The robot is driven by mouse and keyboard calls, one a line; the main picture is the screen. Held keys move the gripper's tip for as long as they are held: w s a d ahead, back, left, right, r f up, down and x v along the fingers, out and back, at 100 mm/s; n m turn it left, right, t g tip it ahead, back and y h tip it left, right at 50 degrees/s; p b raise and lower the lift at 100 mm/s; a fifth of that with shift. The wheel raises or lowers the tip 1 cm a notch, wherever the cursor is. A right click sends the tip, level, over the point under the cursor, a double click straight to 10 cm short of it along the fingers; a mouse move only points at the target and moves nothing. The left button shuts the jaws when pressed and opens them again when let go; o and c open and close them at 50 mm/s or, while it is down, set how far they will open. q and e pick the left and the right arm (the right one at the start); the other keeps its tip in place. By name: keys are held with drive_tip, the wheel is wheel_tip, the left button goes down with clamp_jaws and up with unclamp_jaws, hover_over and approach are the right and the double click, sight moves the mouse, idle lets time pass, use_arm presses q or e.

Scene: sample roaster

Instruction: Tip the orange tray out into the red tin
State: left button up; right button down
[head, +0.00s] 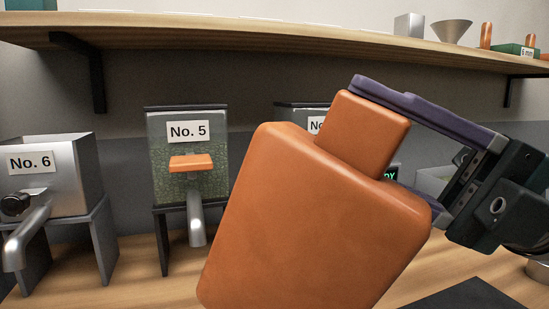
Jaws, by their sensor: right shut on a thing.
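The orange tray (315,225) fills the middle of the head view, close to the camera. It is steeply tilted, with a broad smooth orange face towards me, and I cannot see into it. My right gripper (384,137) comes in from the right and is shut on the tray's short block-like handle (365,130), one purple finger on each side. The tray is held up in front of the bench and hides part of it. The red tin is not in view. My left gripper is not in view.
Hopper No. 6 (72,185) and hopper No. 5 (188,150), with spouts, stand on the wooden bench (135,280) at left. Another labelled hopper (290,118) is mostly hidden behind the tray. A dark mat (468,295) lies front right. A shelf (250,30) runs above.

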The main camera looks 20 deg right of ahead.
drive_tip(key=w+d+f+m+t+b, duration=0.2)
drive_tip(key=w+d+m+t+b, duration=0.3)
drive_tip(key=d+m, duration=0.1)
drive_tip(key=shift+w+d+f+m, duration=0.2)
drive_tip(key=shift+w+d+m, duration=0.1)
drive_tip(key=shift+m, duration=0.3)
drive_tip(key=shift+s, duration=0.1)
idle(0.9)
drive_tip(key=shift+r, duration=0.1)
wheel_tip(320, 180, up, 3)
drive_tip(key=shift+f+p, duration=0.1)
drive_tip(key=shift+p, duration=0.95)
